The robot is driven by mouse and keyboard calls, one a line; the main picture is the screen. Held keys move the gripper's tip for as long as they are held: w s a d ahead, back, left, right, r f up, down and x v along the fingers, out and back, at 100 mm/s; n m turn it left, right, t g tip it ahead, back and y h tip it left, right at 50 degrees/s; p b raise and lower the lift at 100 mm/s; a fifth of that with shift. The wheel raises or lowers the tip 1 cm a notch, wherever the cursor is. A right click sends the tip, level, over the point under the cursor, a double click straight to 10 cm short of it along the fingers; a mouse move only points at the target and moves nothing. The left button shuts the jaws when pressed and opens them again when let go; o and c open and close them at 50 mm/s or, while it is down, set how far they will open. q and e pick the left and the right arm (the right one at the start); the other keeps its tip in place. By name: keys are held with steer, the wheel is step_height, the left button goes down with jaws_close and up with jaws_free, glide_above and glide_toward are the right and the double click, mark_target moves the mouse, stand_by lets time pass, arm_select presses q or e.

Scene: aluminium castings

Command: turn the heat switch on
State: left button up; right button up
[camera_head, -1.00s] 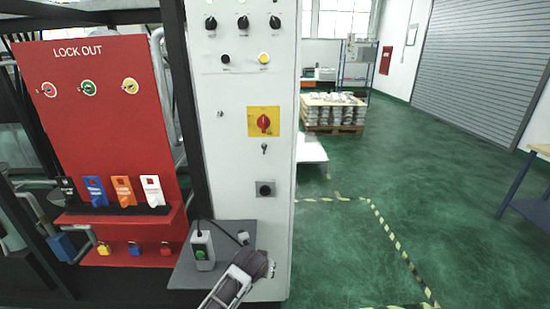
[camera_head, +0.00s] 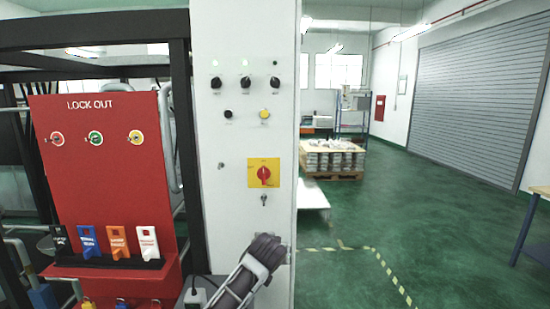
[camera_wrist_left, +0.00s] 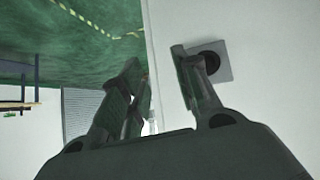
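The grey control panel (camera_head: 245,140) has three black rotary switches in a row near its top: left (camera_head: 215,83), middle (camera_head: 245,82) and right (camera_head: 275,83). Their labels are too small to read, so I cannot tell which is the heat switch. My left gripper (camera_head: 280,246) is low in front of the panel, well below these switches. In the left wrist view its fingers (camera_wrist_left: 160,78) are apart with nothing between them. A round black fitting on a grey plate (camera_wrist_left: 222,60) is beside the right finger there. My right gripper is not in view.
A red rotary switch on a yellow plate (camera_head: 263,172), a key switch (camera_head: 264,198), a black button (camera_head: 228,114) and a yellow button (camera_head: 264,114) are on the panel. A red lockout board (camera_head: 80,180) stands left. Green floor is open at right.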

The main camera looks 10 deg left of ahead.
arm_select(q)
steer(key=w+r+n+t+y, duration=0.1)
steer(key=w+r+t, duration=0.1)
steer(key=r, duration=1.2)
steer(key=w+r+n+t+y, duration=0.1)
steer(key=r+n+t, duration=0.1)
steer(key=r, duration=1.1)
steer(key=s+r+n+t+y, duration=0.1)
steer(key=s+r, duration=0.3)
steer(key=r, duration=1)
steer(key=s+r+n+t+y+p, duration=0.1)
steer(key=s+r+n+t, duration=0.1)
steer(key=r, duration=1.2)
steer(key=shift+s+r+n+y, duration=0.2)
steer(key=shift+s+n+y, duration=0.1)
steer(key=shift+s+n, duration=0.55)
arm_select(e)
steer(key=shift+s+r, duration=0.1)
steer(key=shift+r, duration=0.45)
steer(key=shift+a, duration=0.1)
